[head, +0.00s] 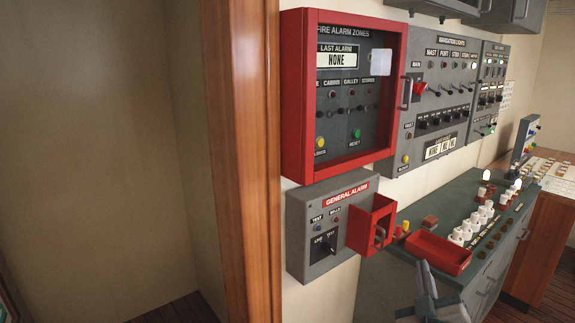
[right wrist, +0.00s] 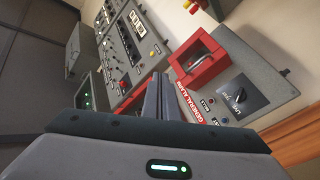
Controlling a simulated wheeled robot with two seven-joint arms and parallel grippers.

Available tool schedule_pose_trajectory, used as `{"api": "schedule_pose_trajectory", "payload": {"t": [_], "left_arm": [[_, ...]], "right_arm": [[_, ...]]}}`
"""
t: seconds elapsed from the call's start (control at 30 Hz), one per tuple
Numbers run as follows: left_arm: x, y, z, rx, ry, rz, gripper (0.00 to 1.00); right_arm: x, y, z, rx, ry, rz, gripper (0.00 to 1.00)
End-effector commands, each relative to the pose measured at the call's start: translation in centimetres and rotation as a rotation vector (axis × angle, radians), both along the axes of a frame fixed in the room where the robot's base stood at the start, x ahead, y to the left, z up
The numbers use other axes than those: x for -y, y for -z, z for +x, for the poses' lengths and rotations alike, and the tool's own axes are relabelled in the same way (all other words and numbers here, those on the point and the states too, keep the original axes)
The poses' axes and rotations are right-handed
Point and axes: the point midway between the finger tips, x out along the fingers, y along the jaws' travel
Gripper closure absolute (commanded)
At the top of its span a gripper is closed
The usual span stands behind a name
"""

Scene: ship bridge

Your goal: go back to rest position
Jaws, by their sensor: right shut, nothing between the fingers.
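My right gripper (head: 428,281) shows at the bottom of the head view, in front of the green-grey console. It is shut and empty, with its fingers together. In the right wrist view its fingers (right wrist: 158,98) point toward the wall panels. The general alarm box (head: 328,222) is on the wall to the left of the gripper, apart from it, with a red guard (head: 372,225) on its right side. My left gripper is not in view.
A red-framed fire alarm cabinet (head: 295,95) and a navigation lights panel (head: 440,90) are on the wall. The console (head: 395,285) bears a red tray (head: 438,252) and several white-topped controls. A wooden post (head: 252,160) stands left of the panels. Open floor shows at the lower left.

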Motion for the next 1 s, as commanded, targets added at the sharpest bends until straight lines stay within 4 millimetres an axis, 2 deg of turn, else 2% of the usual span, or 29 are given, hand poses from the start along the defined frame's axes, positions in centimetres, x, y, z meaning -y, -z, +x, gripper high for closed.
{"api": "schedule_pose_trajectory", "payload": {"t": [0.03,0.2,0.37,0.5,0.6,0.7,1.0], "left_arm": [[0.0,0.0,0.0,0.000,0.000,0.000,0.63],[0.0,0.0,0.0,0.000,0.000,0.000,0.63],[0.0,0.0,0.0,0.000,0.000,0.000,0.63],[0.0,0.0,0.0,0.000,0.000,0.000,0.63],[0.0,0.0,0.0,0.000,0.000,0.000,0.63],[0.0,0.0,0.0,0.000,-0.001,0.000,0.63],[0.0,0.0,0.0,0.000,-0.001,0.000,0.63]], "right_arm": [[0.0,3.2,-1.4,-0.077,0.005,0.046,1.00],[-0.4,12.6,-6.7,-0.330,0.025,0.183,1.00],[-1.5,20.3,-13.2,-0.572,0.040,0.297,1.00],[-3.0,25.7,-19.9,-0.781,0.047,0.387,1.00],[-4.0,28.3,-24.2,-0.905,0.049,0.437,1.00],[-4.8,29.9,-27.6,-0.999,0.048,0.472,1.00],[-6.8,32.5,-35.2,-1.201,0.044,0.547,1.00]]}}
